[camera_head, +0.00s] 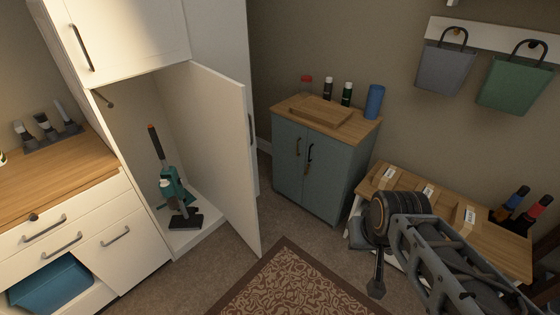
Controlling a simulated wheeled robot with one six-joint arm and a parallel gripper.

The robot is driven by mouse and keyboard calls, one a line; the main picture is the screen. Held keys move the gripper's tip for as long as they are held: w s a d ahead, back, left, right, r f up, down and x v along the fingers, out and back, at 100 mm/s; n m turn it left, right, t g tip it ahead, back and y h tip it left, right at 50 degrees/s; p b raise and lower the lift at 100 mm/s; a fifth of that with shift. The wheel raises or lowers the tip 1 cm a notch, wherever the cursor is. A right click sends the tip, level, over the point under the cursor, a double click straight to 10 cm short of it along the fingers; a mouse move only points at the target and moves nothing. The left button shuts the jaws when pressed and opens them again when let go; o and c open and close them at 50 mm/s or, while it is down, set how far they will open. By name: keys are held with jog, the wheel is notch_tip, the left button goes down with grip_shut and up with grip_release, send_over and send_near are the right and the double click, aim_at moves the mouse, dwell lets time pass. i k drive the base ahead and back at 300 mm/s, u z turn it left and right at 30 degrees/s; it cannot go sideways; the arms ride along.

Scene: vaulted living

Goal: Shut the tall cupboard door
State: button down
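The tall white cupboard (125,130) stands left of centre. Its lower door (212,140) is open and sticks out into the room, its inner face towards me. The door's dark handle (251,130) shows just past its free edge, on the far face. Inside the cupboard stands a teal upright cleaner (172,185) with a dark foot. My gripper (376,287) hangs at the lower right, well right of the door and apart from it. Its fingers are small and seen end-on, so I cannot tell whether they are open.
A blue-grey cabinet (310,170) stands right of the door, with a board, bottles and a blue cup on top. A low wooden bench (490,245) lies behind my arm. A patterned rug (290,285) covers the floor in front. White drawers (60,235) stand at left.

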aim_at(222, 103)
jog(key=z, duration=0.1)
jog(key=i, duration=0.85)
jog(key=u, duration=0.95)
jog(key=i, duration=0.6)
jog(key=u, duration=0.65)
